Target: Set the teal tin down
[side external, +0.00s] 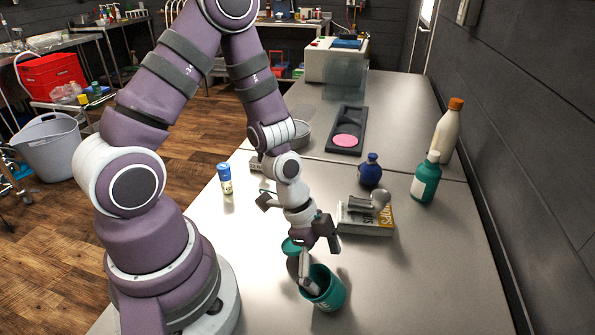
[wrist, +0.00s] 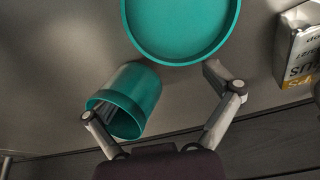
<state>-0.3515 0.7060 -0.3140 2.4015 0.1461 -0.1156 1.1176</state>
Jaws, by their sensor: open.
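A teal, open-mouthed tin (side external: 330,291) is on the grey table just in front of my gripper (side external: 316,268). It looks tilted, with its mouth toward the gripper. In the wrist view the tin (wrist: 143,88) is at left, and one finger of my gripper (wrist: 150,95) overlaps its mouth; I cannot tell whether that finger is inside or in front. The fingers are spread apart. A larger round teal thing with a rim (wrist: 180,28) fills the top of the wrist view, close to the other fingertip. In the side view a teal piece (side external: 291,246) shows behind the gripper, mostly hidden.
A yellow-and-white box (side external: 366,222) with a grey object on it is right of the gripper. A blue bottle (side external: 370,170), green bottle (side external: 425,179) and orange-capped bottle (side external: 447,131) stand beyond. A blue-capped jar (side external: 225,180) is at left. Front right table is clear.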

